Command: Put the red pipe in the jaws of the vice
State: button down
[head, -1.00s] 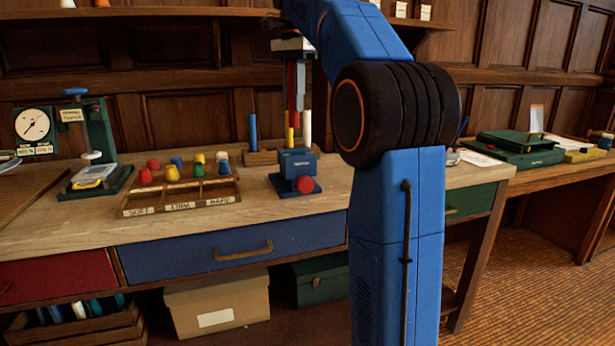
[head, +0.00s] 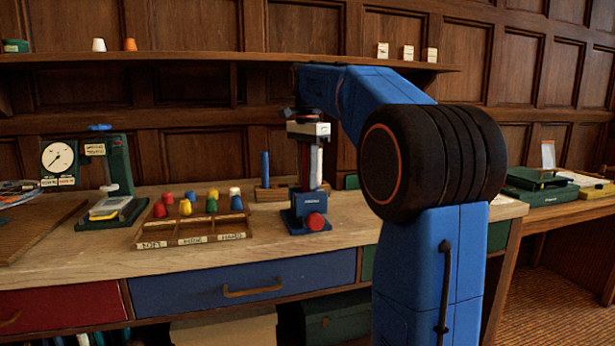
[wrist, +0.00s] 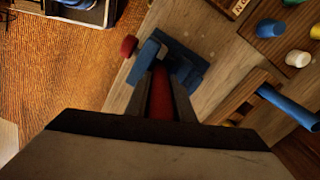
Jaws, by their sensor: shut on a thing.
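The red pipe (wrist: 160,92) stands upright between the fingers of my gripper (wrist: 160,106), which is shut on it. In the head view my gripper (head: 309,168) is directly above the blue vice (head: 308,205), and the pipe (head: 306,163) shows only as a narrow dark red strip. The vice has a red knob (head: 316,221) at its front. In the wrist view the pipe's lower end is over or between the blue jaws of the vice (wrist: 182,68). I cannot tell how deep it sits, as the fingers hide part of it.
A wooden rack (head: 270,194) with an upright blue pipe (head: 265,168) stands behind left of the vice. A tray (head: 190,232) of coloured pegs is to the left, with a green gauge stand (head: 121,165) beyond. Bench front is clear.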

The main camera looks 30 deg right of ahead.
jog(key=shift+f, duration=0.1)
jog(key=c, duration=1.5)
grip_release()
jog(key=shift+c, duration=0.2)
notch_tip(320, 180, up, 12)
jog(key=shift+r, duration=0.15)
jog(key=s+a+f+n+t, duration=0.2)
jog(key=s+a+f+n, duration=0.8)
jog(key=s+f, duration=0.45)
jog(key=s+a+f+n+t, duration=0.1)
jog(key=s+a+f+n, duration=0.1)
jog(key=s+f, duration=0.3)
jog(key=s+a+f+n+t, duration=0.1)
jog(key=s+f, duration=0.4)
jog(key=f, duration=0.6)
jog(key=s+a+f+n, duration=0.3)
jog(key=s+f, duration=0.2)
jog(key=f, duration=0.3)
jog(key=shift+s+f+n+t, duration=0.35)
jog(key=shift+n+t, duration=0.05)
